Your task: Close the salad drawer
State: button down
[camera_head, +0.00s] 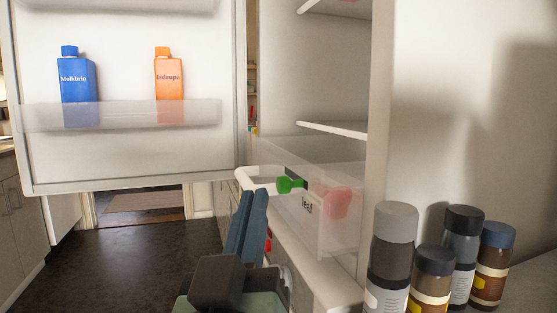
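The salad drawer (325,229) is a clear bin with a pale rim, low in the open fridge on the right. It is pulled out, with its near end sticking out past the shelves. Its near side bears a label that reads "leaf". A green item (290,185) and a pinkish-red item (337,202) show at the drawer; the red one is seen through its clear wall. My gripper (254,194) points up and forward from the bottom of the view. Its two blue fingers lie side by side, shut and empty. Its tips are just before the drawer's left end; contact cannot be told.
The fridge door (130,165) stands open on the left, with a blue bottle (75,90) and an orange bottle (169,88) in its shelf. Several dark jars (394,255) stand at lower right beside the fridge. Dark floor (140,255) is clear on the left.

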aim_at(349, 209)
notch_tip(349, 209, down, 4)
jog(key=w+a+n+g+h+p, duration=0.2)
jog(key=a+n+g+h+p, duration=0.3)
jog(key=p, duration=1.4)
jog(key=s+r+n+g+h+p, duration=0.1)
jog(key=s+n+g+p, duration=0.1)
jog(key=s+n+p, duration=0.7)
jog(key=w+d+m+p, duration=0.1)
jog(key=w+d, duration=0.1)
jog(key=w, duration=0.2)
jog(key=w+d+m+p, duration=0.1)
jog(key=w+d+p, duration=0.1)
jog(key=w+d, duration=0.1)
jog(key=w+d+m+p, duration=0.1)
jog(key=w+d, duration=0.2)
jog(key=w, duration=0.1)
jog(key=shift+w+d, duration=0.2)
jog(key=shift+w, duration=0.1)
jog(key=shift+w+d, duration=0.15)
jog(key=shift+d, duration=0.25)
jog(key=d, duration=0.3)
jog(key=w+d, duration=0.1)
jog(key=d, duration=0.1)
jog(key=w+d, duration=0.1)
jog(key=d, duration=0.2)
jog(key=shift+w+d, duration=0.1)
jog(key=shift+d, duration=0.2)
